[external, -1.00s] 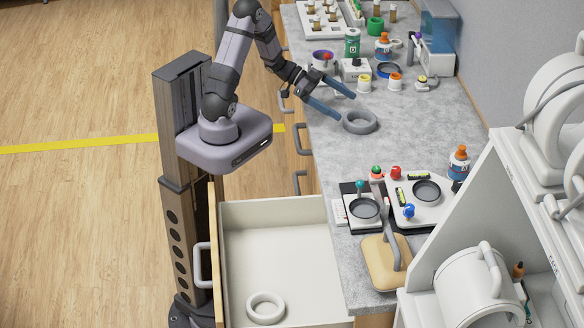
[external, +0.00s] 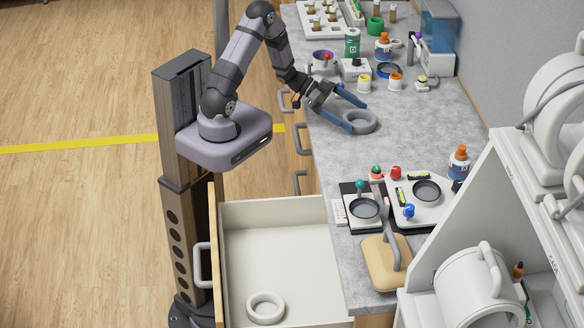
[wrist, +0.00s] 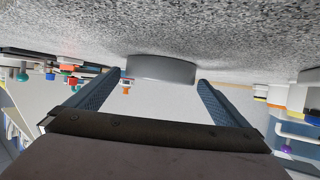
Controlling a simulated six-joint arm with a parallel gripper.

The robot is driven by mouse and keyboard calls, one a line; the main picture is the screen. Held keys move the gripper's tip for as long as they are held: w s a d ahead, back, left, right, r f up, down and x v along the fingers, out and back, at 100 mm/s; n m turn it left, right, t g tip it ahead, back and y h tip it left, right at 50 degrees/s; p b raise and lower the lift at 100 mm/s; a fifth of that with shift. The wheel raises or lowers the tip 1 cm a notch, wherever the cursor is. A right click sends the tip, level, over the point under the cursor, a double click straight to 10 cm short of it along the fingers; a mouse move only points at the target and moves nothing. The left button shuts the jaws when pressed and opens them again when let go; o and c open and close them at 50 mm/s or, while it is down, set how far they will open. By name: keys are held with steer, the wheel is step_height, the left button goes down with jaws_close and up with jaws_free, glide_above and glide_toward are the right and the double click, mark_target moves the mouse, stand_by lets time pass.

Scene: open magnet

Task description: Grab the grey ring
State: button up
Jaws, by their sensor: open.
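The grey ring (external: 361,122) lies flat on the grey speckled counter, near its left edge. My gripper (external: 358,115) is open, with its blue fingers spread and low over the counter at the ring. In the external view one fingertip is at the ring's near left side and the other is beyond its far side. In the wrist view the ring (wrist: 161,69) appears between the two fingertips (wrist: 161,77), a little ahead of them. I cannot tell whether either finger touches it.
Small jars, including a yellow-lidded one (external: 364,83) and an orange-lidded one (external: 395,81), stand behind the ring. Stirrer plates (external: 349,221) stand toward the front of the counter (external: 345,165). An open drawer (external: 275,210) holds a white ring (external: 265,308). Counter right of the grey ring is clear.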

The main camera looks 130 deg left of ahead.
steer(key=shift+x, duration=1.35)
steer(key=c, duration=1.1)
steer(key=shift+r, duration=0.1)
steer(key=shift+r, duration=4.9)
